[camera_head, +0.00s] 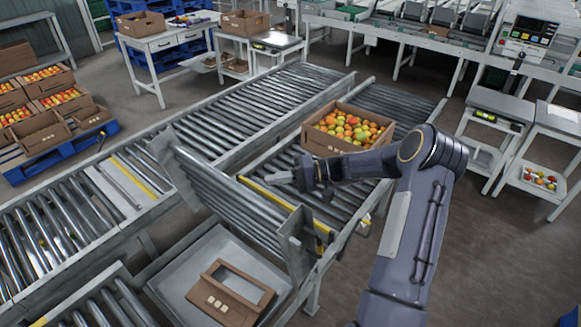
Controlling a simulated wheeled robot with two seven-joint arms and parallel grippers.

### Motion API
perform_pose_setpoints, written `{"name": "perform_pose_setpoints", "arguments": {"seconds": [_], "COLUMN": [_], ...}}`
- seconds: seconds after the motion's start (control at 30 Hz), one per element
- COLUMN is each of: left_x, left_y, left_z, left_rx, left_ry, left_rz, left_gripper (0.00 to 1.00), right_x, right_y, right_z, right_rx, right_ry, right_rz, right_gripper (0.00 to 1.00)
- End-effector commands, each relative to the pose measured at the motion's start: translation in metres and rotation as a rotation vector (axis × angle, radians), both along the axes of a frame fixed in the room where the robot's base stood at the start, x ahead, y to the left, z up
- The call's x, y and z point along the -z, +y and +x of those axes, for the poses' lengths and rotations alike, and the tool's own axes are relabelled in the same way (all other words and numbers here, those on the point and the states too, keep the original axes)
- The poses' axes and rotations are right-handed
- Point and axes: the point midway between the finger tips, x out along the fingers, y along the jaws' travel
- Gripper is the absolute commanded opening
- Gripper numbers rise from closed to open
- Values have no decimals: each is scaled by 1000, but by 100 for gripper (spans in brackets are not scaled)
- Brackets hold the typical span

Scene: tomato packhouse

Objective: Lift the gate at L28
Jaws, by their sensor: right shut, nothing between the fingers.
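The gate (228,196) is a section of rollers in a grey frame in the middle of the view. It stands tilted, out of level with the roller lines on either side. A yellow strip (285,202) lies along its right side. No L28 label can be read. My right gripper (271,180) reaches in from the right, over the line just beyond the gate. It is shut and empty, with its tips close to the far end of the yellow strip. I cannot tell whether they touch the gate. My left gripper is out of view.
A crate of mixed tomatoes (312,141) sits on the rollers beyond my gripper. A long roller line (205,130) runs along the left.

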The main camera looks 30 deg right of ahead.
Motion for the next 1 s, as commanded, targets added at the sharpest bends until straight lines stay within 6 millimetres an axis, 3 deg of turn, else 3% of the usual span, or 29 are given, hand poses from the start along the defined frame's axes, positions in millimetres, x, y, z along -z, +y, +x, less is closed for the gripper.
{"name": "perform_pose_setpoints", "arguments": {"seconds": [0.17,0.57,0.83,1.0], "left_x": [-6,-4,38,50], "left_y": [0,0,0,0], "left_z": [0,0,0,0], "left_rx": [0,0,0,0], "left_ry": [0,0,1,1], "left_rz": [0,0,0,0], "left_gripper": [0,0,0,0], "right_x": [2,4,20,22], "right_y": [13,16,62,80], "right_z": [-4,-6,-22,-28], "right_rx": [0,-1,-9,-4], "right_ry": [1,-2,-38,-53], "right_rz": [2,-3,-102,-149], "right_gripper": [0,0,0,0]}}
